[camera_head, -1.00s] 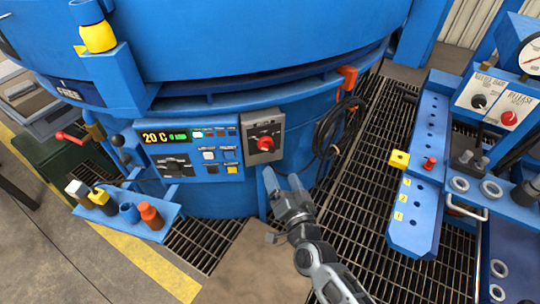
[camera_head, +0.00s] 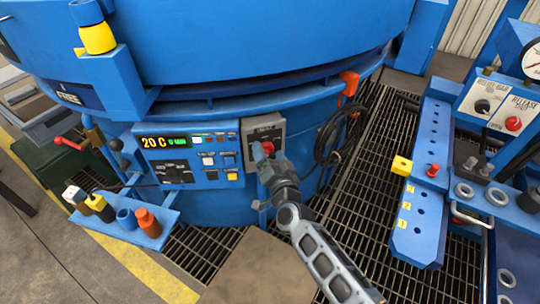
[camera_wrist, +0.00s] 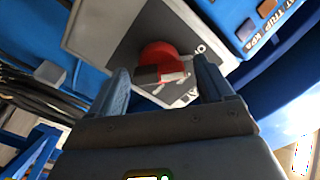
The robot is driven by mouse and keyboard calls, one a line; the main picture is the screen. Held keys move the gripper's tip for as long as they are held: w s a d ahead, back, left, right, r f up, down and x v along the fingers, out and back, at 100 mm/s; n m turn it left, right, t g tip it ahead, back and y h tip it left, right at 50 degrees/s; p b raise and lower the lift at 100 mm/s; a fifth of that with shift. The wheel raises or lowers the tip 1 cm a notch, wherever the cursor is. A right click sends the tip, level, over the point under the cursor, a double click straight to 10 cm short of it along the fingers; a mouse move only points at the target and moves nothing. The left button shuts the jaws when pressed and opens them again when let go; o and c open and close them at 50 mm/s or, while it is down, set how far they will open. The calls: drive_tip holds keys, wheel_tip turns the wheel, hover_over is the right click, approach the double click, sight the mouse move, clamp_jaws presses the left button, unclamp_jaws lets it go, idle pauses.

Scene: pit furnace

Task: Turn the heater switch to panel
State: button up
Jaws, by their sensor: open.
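A red rotary knob (camera_head: 268,147) sits on a grey plate (camera_head: 262,132) at the right end of the blue control panel; its lettering is too small or cut off to read fully. My gripper (camera_head: 266,157) is open right in front of this knob and partly covers it. In the wrist view the red knob (camera_wrist: 157,54) shows between and beyond the two fingers (camera_wrist: 163,78). I cannot tell whether the fingers touch it.
The blue panel (camera_head: 190,153) left of the knob has a lit "20 C" display, small buttons and a black knob. Black hoses (camera_head: 338,135) hang to the right. A small shelf (camera_head: 165,225) with bottles juts out lower left. Grated floor lies to the right.

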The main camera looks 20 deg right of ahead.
drive_tip(key=c, duration=1)
drive_tip(key=shift+o, duration=0.2)
drive_tip(key=shift+m, duration=0.4)
drive_tip(key=m, duration=0.2)
drive_tip(key=m+b, duration=0.1)
drive_tip(key=m, duration=0.1)
drive_tip(key=shift+d+f+b, duration=0.1)
drive_tip(key=shift+f+b, duration=0.1)
drive_tip(key=shift+b, duration=0.1)
drive_tip(key=m+b, duration=0.1)
drive_tip(key=m, duration=0.3)
drive_tip(key=shift+f+m, duration=0.1)
drive_tip(key=shift+m, duration=0.3)
drive_tip(key=o, duration=1)
drive_tip(key=shift+c, duration=0.2)
